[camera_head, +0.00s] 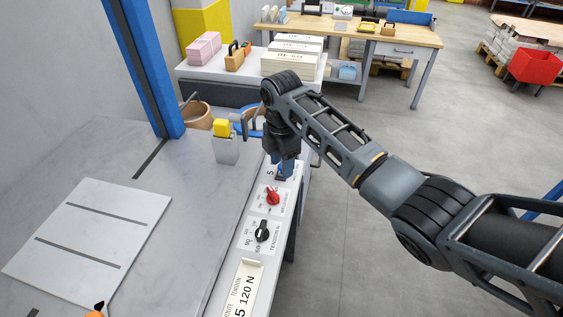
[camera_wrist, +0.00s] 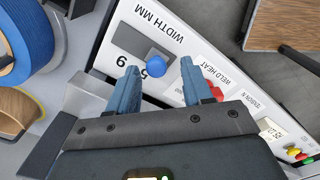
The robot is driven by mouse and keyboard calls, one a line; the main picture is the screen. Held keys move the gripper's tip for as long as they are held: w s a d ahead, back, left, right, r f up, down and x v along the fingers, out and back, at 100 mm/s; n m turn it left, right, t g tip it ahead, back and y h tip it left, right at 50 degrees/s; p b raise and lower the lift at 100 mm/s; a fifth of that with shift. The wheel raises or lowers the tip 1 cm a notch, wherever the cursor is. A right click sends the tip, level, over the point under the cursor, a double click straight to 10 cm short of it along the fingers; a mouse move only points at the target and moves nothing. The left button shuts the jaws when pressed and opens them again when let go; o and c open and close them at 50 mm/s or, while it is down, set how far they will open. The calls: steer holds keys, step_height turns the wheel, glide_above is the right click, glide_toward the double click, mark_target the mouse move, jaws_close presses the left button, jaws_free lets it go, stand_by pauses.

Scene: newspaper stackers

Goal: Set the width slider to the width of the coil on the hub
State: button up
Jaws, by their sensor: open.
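The width slider's blue knob (camera_wrist: 155,57) sits on a white panel (camera_wrist: 122,17) lettered WIDTH MM, near the figures 9 and 5. My gripper (camera_wrist: 157,72) is open over it, one finger on each side; no contact is clear. In the head view my gripper (camera_head: 282,170) points down over the far end of the panel row and hides most of the slider. A blue coil (camera_wrist: 45,38) stands beside the panel, partly cut off; a brown coil (camera_wrist: 15,112) is near it. I cannot tell which coil is on the hub.
A red weld heat knob (camera_head: 271,196) and a black tension knob (camera_head: 262,233) sit nearer along the panel row. A grey block with a yellow top (camera_head: 221,128) stands beside the row. A blue post (camera_head: 150,70) rises at the left.

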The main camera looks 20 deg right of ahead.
step_height(320, 180, up, 8)
steer(key=shift+f+b, duration=0.25)
steer(key=shift+b, duration=0.05)
stand_by(0.4)
